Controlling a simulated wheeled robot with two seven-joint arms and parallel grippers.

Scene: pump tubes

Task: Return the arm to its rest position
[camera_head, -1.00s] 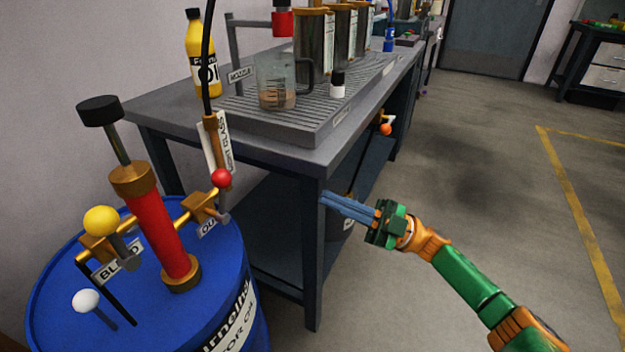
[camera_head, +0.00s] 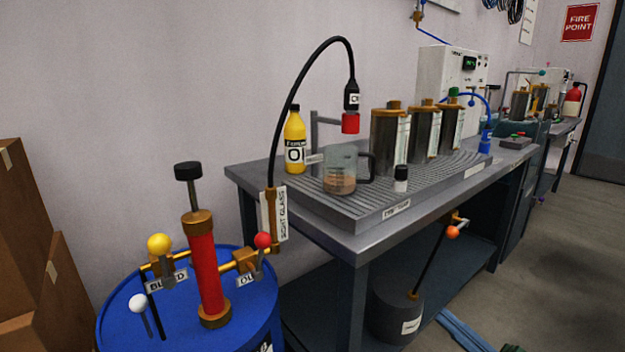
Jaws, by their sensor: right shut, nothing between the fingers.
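My right gripper (camera_head: 447,318) shows at the bottom edge, right of centre. Its blue fingers are shut with nothing between them, and most of its arm is cut off below the frame. It appears in front of the lower part of the workbench (camera_head: 375,243), to the right of a dark cylindrical container (camera_head: 395,312) under it. I cannot tell the exact gap between them. My left gripper is not in view.
A blue drum (camera_head: 125,318) with a red hand pump (camera_head: 205,270) stands at the lower left, beside cardboard boxes (camera_head: 20,230). On the bench are a jug (camera_head: 340,165), a yellow oil bottle (camera_head: 294,142) and metal cylinders (camera_head: 390,140). Open floor (camera_head: 570,260) lies at the right.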

